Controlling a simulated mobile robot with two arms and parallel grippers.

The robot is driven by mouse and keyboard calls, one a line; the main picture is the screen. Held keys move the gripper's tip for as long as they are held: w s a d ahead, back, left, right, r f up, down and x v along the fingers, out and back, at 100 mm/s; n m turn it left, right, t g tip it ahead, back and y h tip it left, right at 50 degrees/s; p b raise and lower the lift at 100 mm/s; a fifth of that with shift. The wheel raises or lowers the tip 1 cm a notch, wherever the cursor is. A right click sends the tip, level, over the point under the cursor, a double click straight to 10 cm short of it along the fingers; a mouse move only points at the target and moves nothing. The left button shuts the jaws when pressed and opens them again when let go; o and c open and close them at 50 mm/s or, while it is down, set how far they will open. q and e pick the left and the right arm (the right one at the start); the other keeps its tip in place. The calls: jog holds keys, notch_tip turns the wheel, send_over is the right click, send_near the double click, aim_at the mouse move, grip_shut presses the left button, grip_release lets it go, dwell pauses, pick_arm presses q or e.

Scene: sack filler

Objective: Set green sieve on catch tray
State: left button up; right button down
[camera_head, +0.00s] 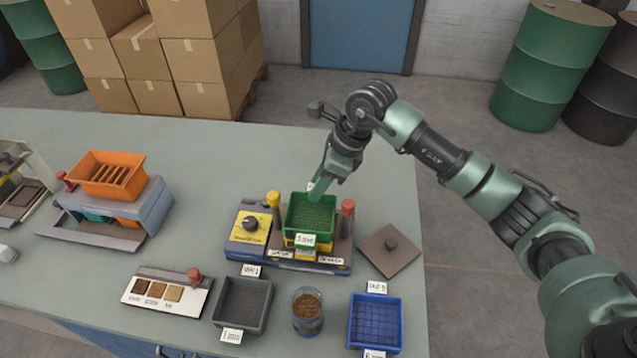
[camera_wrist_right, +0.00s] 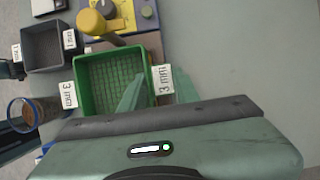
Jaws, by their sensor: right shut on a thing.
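The green sieve (camera_head: 325,213), a square mesh-bottomed tray with white "3 mm" tags, is at the shaker machine (camera_head: 248,235), between a yellow-topped post and a red-topped post. My right gripper (camera_head: 317,190) reaches down to its far wall and is shut on it. The sieve also shows in the right wrist view (camera_wrist_right: 100,85), with the fingers (camera_wrist_right: 132,92) at its wall. A yellow edge (camera_head: 290,240) shows just under the sieve; it may be the catch tray, mostly hidden. I cannot tell whether the sieve touches it. My left gripper is out of view.
A grey sieve (camera_head: 243,305), a jar of brown grain (camera_head: 307,314) and a blue sieve (camera_head: 375,322) stand in front. A sample board (camera_head: 168,291) and an orange tray (camera_head: 107,175) are left. The back of the table is clear.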

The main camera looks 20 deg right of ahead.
jog(key=shift+f+b, duration=0.1)
jog(key=shift+b, duration=0.3)
dwell(0.3)
jog(key=c, duration=0.6)
grip_release()
jog(key=shift+o, duration=0.2)
jog(key=shift+r+p, duration=2)
jog(key=shift+r, duration=2)
